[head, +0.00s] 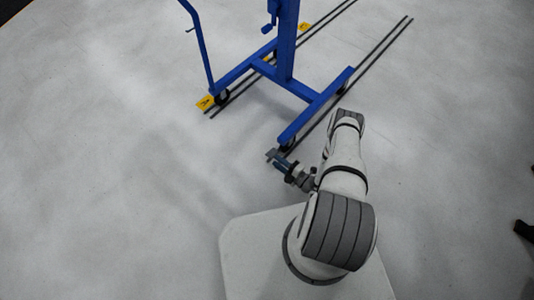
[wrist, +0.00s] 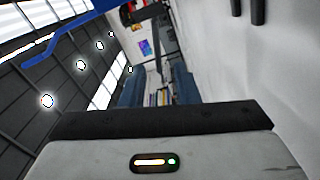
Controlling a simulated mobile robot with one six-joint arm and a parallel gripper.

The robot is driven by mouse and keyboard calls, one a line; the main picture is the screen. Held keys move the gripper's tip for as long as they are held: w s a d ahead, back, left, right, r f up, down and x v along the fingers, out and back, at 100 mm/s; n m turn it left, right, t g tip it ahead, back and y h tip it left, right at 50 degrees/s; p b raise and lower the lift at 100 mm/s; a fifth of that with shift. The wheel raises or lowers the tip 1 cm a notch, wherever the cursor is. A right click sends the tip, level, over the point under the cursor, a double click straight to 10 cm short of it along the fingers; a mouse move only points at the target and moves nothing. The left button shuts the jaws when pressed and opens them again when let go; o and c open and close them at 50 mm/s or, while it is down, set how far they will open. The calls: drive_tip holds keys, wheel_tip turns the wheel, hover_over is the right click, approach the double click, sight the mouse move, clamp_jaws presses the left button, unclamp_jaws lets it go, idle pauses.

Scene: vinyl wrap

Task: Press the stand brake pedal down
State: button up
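The blue stand (head: 285,50) is upright on its wheeled base in the head view. A dark caster (head: 289,144) is under the near end of its front leg (head: 315,113). I cannot clearly make out the brake pedal there. My gripper (head: 272,155) is low beside this caster, just to its near left. I cannot tell whether they touch. In the wrist view, the two bluish fingers of my gripper (wrist: 156,78) stand apart, with background showing between them. A blue part of the stand (wrist: 70,36) crosses the upper left there.
Dark parallel rails (head: 377,56) run along the floor under the stand. The stand's handle (head: 197,42) rises at left. The grey floor (head: 110,170) at left is clear. A dark object (head: 524,230) is at the right edge.

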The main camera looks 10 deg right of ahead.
sight(272, 153)
drive_tip(key=b+x, duration=0.1)
drive_tip(key=x, duration=0.6)
drive_tip(key=shift+w, duration=0.2)
drive_tip(key=shift+a, duration=0.1)
clamp_jaws()
